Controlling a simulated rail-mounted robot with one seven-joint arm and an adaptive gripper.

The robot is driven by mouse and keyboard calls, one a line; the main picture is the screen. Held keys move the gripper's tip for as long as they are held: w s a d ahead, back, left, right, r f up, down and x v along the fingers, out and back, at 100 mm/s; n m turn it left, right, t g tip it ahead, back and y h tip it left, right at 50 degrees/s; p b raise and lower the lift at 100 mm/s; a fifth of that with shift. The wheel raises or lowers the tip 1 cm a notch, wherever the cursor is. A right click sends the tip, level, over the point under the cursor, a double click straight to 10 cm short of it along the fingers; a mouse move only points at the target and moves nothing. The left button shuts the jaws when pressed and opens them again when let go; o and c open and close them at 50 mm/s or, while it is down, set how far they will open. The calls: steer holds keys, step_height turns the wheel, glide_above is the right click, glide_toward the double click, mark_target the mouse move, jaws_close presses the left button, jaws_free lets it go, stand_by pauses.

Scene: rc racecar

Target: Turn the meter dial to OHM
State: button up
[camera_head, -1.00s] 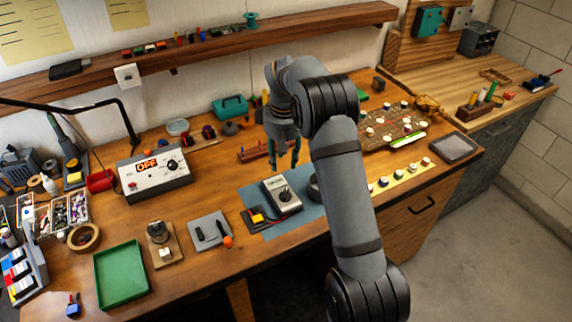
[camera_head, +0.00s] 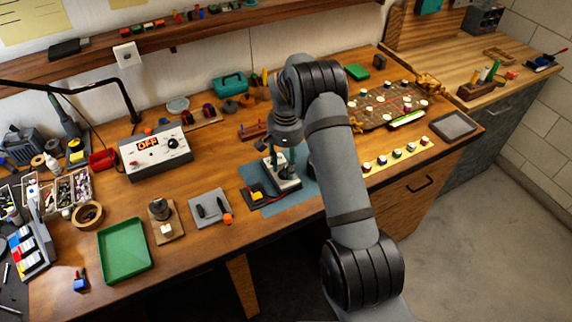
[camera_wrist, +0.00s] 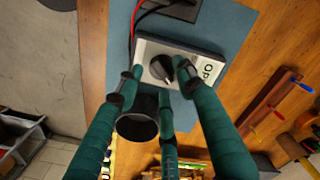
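The meter (camera_head: 287,184) is a pale grey box with a black dial, lying on the blue mat (camera_head: 300,195) in the middle of the bench. In the wrist view the meter (camera_wrist: 203,56) shows its dark round dial (camera_wrist: 161,68) and a partly covered display with letters that look like "OP". My gripper (camera_wrist: 160,80) has green fingers spread on either side of the dial, just over the meter's face. Whether a fingertip touches the dial cannot be told. In the head view my gripper (camera_head: 283,168) points down over the meter and hides the dial.
A black cylinder (camera_wrist: 138,120) stands beside the meter, close to my left finger in the wrist view. A black and yellow block (camera_head: 258,194) with a red lead is in front-left. The power supply (camera_head: 155,151) reads OFF. A green tray (camera_head: 125,250) lies at the front left.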

steer(key=shift+w+f, duration=0.1)
steer(key=shift+f, duration=0.55)
steer(key=c, duration=0.4)
jaws_close()
